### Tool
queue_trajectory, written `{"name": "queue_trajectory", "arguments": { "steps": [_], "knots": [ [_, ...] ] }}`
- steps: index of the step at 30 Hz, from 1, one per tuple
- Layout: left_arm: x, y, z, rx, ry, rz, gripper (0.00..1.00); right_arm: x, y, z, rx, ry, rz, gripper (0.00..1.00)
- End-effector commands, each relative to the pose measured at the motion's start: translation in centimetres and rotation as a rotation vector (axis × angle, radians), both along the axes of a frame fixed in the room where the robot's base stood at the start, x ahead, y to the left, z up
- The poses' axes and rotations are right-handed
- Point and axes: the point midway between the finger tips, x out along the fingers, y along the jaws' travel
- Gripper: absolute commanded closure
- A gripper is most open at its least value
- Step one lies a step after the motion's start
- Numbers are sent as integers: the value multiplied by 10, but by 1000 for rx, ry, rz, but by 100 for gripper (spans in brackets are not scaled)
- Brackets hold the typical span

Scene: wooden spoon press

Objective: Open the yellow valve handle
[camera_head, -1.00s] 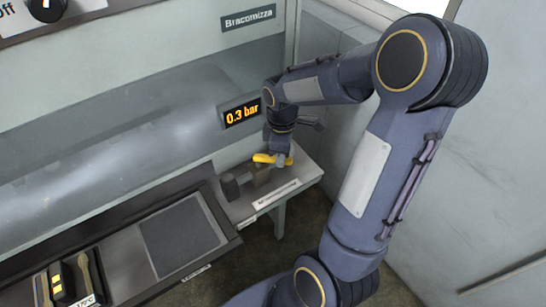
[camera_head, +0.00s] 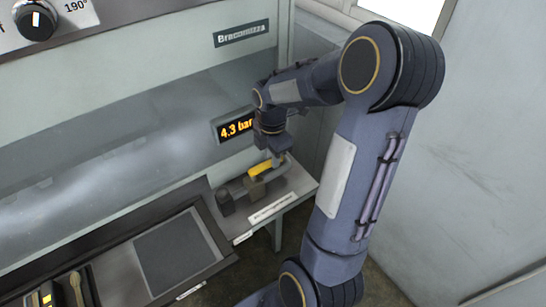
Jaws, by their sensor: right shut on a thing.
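The yellow valve handle (camera_head: 261,169) sits on a grey pipe fitting (camera_head: 256,187) on the small side shelf at the right of the machine. My right gripper (camera_head: 277,160) reaches down from above and is shut on the handle at its right end; the fingertips are small and partly hidden. The handle lies roughly in line with the pipe. The orange display (camera_head: 235,128) behind it reads 4.3 bar, its right edge partly covered by my right arm. My left gripper is not in view.
The shelf (camera_head: 296,184) carries a white label strip (camera_head: 272,208). A dark grey square plate (camera_head: 181,252) lies on the bench at front left. A knob (camera_head: 36,21) is on the upper panel. A wall stands close to the right of my arm.

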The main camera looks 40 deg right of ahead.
Motion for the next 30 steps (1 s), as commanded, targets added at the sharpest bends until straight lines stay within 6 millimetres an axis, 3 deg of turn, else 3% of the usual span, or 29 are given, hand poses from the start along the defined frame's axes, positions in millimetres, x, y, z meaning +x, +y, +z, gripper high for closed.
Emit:
{"name": "queue_trajectory", "arguments": {
  "steps": [16, 17, 21, 30],
  "knots": [
    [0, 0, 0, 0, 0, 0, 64, 3, 0, 2, -2, -6, 29, 100],
    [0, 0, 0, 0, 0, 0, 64, 3, 0, 2, -2, -6, 29, 79],
    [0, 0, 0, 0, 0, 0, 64, 3, 0, 1, -2, -5, 28, 61],
    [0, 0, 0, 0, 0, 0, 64, 2, 0, 1, 0, -2, 26, 58]
  ]
}}
